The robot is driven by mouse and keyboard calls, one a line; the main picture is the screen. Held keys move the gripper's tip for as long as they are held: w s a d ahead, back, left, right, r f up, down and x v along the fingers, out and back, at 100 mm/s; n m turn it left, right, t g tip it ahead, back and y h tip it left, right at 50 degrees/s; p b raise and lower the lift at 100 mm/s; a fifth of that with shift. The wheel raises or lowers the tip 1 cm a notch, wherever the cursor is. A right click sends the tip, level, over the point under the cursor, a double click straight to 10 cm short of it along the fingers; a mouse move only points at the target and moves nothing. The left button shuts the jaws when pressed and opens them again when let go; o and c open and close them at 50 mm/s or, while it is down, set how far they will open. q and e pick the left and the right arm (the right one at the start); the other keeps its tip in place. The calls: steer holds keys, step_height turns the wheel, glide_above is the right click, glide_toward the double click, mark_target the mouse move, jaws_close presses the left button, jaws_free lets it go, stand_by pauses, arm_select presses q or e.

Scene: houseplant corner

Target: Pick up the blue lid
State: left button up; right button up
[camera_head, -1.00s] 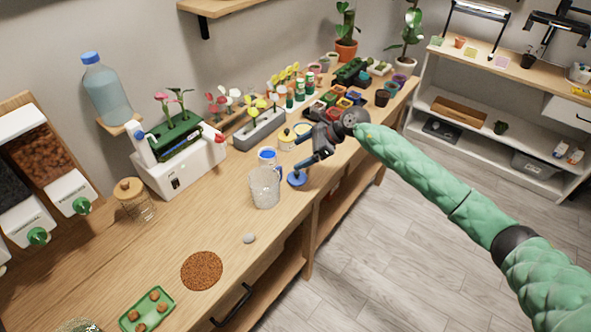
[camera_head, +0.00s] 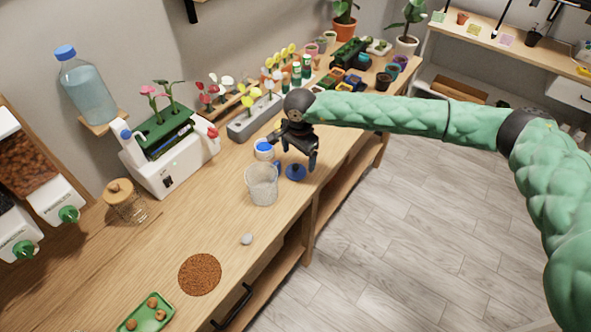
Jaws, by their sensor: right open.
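The blue lid (camera_head: 295,172), a small round disc with a raised middle, lies on the wooden bench near its front edge, right of a clear beaker. My right gripper (camera_head: 296,157) is open and empty above it. One finger points down by the lid's right side; the other is at the left, nearer the white cup. I cannot tell whether a finger touches the lid. My left gripper is out of view.
The clear beaker (camera_head: 261,185) stands close at the left of the lid. A white cup with blue inside or on top (camera_head: 263,149) is just behind. A grey stone (camera_head: 247,239) and a brown round mat (camera_head: 200,274) lie nearer; bench space between is clear.

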mark_target(296, 166)
steer(key=shift+a+f, duration=0.1)
steer(key=shift+f, duration=0.8)
steer(key=f, duration=0.2)
steer(key=f+p, duration=0.1)
steer(key=shift+w+a+f, duration=0.2)
steer(key=shift+w+a, duration=0.05)
steer(key=shift+f, duration=0.55)
steer(key=c, duration=0.3)
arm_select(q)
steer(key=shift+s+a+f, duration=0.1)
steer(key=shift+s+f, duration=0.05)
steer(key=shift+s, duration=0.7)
arm_select(e)
steer(key=c, duration=0.8)
